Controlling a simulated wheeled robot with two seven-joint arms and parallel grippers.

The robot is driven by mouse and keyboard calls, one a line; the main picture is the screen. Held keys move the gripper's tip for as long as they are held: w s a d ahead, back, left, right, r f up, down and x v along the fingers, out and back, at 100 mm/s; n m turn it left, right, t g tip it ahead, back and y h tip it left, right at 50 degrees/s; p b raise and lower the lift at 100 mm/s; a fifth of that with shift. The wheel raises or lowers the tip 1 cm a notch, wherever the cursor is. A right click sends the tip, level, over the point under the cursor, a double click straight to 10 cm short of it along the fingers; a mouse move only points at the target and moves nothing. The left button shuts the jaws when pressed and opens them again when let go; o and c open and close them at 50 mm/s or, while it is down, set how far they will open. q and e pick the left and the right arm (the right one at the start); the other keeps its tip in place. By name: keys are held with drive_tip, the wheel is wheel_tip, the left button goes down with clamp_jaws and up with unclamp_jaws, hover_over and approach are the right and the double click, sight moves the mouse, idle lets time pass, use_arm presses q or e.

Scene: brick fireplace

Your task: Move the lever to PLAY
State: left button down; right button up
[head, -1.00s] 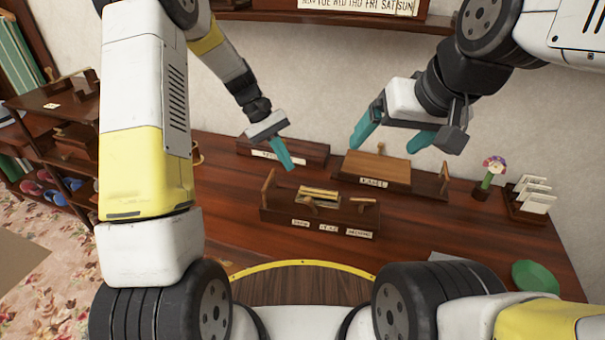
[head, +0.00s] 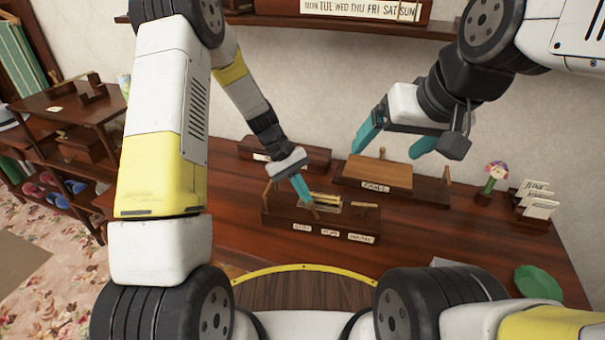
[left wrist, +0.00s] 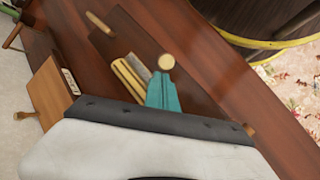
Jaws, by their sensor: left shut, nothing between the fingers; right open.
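A dark wooden box (head: 279,215) with brass-coloured bars (head: 328,200) on top stands on the desk. Three white labels, left (head: 302,227), middle (head: 330,233) and right (head: 361,239), are on its front; their text is too small to read surely. My left gripper (head: 304,192) is shut, its teal fingers pointing down at the box's left-middle part. In the left wrist view, a round wooden knob (left wrist: 166,62), apparently the lever's end, shows right by the fingertips (left wrist: 163,90); contact cannot be told. My right gripper (head: 397,141) is open and empty above the desk.
Behind the box are a wooden block on a labelled base (head: 378,175) and another dark box (head: 300,152).

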use_arm(q)
drive_tip(key=shift+d+r+y, duration=0.25)
drive_tip(key=shift+y, duration=0.35)
idle(0.3)
drive_tip(key=shift+s+d+r+t, duration=0.1)
drive_tip(key=shift+d+t, duration=0.1)
drive_tip(key=shift+t, duration=0.1)
drive_tip(key=shift+s+d+r+t+y, duration=0.15)
drive_tip(key=shift+d+y, duration=0.25)
drive_tip(key=shift+y, duration=0.4)
drive_tip(key=shift+s+d+r+t+y, duration=0.15)
drive_tip(key=shift+d+t+y, duration=0.2)
drive_tip(key=shift+y, duration=0.45)
drive_tip(key=d+y, duration=0.1)
drive_tip(key=y, duration=0.1)
drive_tip(key=d+y, duration=0.1)
drive_tip(key=y, duration=0.1)
drive_tip(key=shift+s+d+r+n+t, duration=0.1)
drive_tip(key=shift+s+d+n+t, duration=0.05)
drive_tip(key=shift+d+n+t, duration=0.2)
drive_tip(key=shift+d, duration=0.15)
drive_tip(key=shift+r, duration=0.8)
